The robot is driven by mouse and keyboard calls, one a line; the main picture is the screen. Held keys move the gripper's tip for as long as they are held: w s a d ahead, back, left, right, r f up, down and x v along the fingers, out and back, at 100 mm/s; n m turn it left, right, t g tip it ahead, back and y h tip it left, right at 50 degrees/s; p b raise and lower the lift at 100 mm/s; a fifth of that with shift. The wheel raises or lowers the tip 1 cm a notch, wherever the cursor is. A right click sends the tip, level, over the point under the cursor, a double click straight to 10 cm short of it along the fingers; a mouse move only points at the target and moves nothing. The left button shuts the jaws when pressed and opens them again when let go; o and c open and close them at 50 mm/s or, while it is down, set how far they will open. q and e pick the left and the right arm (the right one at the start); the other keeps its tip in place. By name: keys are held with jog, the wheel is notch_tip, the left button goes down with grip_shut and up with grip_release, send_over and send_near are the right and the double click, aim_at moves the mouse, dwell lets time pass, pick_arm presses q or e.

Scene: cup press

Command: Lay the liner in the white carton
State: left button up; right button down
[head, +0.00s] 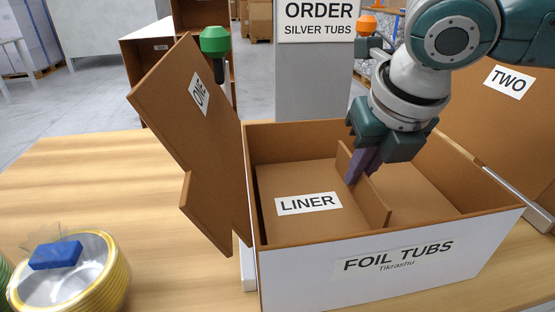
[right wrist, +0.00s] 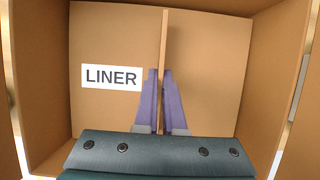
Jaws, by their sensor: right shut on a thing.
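The white carton (head: 478,245), labelled "FOIL TUBS Tikrashu", stands open on the table with brown inner walls. The liner (head: 300,225) is a flat brown board with a "LINER" label and an upright fin across it. It lies level inside the carton, within the walls; I cannot tell if it touches the bottom all round. It also shows in the right wrist view (right wrist: 110,115). My right gripper (head: 356,172) reaches down into the carton, its purple fingers shut on the liner's fin, one on each side. My left gripper is not in view.
Flap ONE (head: 165,105) tilts outward at the carton's left, and flap TWO (head: 475,110) stands open at the right. Yellow-rimmed silver tubs (head: 75,290) with a blue block (head: 56,254) sit at lower left. An "ORDER SILVER TUBS" sign (head: 318,20) stands behind.

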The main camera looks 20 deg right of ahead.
aim_at(356, 200)
notch_tip(356, 200, down, 6)
jog(key=shift+f+b, duration=0.15)
jog(key=shift+b, duration=0.55)
jog(key=c, duration=1)
grip_release()
jog(key=p+v, duration=0.3)
jog(key=v, duration=0.8)
jog(key=shift+w+p, duration=0.15)
jog(key=shift+p, duration=0.15)
jog(key=shift+s+r, duration=0.25)
jog(key=shift+r, duration=0.3)
